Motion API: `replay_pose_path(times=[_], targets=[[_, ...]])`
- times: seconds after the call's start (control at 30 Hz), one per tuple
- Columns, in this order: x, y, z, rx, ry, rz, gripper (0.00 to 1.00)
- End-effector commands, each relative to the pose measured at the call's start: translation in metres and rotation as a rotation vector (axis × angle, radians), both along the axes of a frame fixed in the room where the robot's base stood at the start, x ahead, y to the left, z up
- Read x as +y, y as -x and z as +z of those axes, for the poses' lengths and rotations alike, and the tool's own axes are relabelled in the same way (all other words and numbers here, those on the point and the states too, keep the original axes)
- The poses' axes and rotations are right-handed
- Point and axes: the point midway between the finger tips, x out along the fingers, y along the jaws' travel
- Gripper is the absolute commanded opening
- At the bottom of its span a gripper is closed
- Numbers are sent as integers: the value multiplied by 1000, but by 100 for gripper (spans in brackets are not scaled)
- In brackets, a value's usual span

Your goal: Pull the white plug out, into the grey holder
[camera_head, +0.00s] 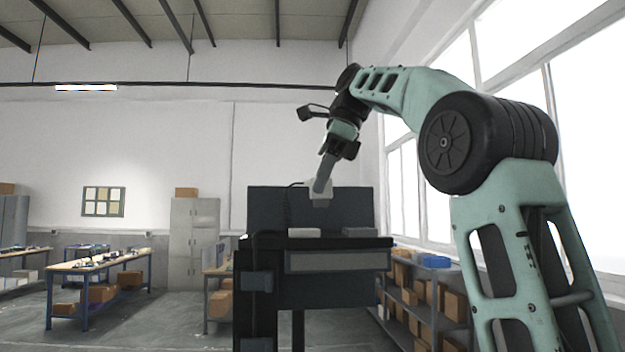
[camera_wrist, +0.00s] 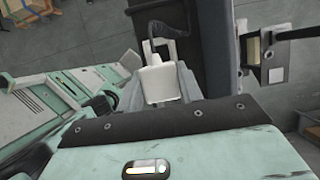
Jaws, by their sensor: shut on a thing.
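The white plug (camera_wrist: 158,84) is between my gripper's fingers in the wrist view, with a dark cable beyond it. In the head view its pale body (camera_head: 326,188) shows partly behind my gripper (camera_head: 319,189), in front of the dark upright panel (camera_head: 265,207). My gripper points down and is shut on the plug. I cannot tell whether the plug still sits in a socket. A low grey block (camera_head: 360,232) on the right of the dark bench top may be the grey holder; its shape is too small to make out.
A low white block (camera_head: 304,232) lies on the bench top left of the grey block. A dark cable (camera_head: 288,208) hangs along the panel. Shelves with boxes (camera_head: 428,295) stand to the right, under windows. A workbench (camera_head: 100,265) stands far left across open floor.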

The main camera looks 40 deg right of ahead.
Motion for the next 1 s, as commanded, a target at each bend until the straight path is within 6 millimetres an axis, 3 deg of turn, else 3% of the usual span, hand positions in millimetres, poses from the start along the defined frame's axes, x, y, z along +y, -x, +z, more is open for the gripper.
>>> replay_pose_path(times=[1.0], targets=[[-49, 33, 1, 1, 0, -2, 16]])
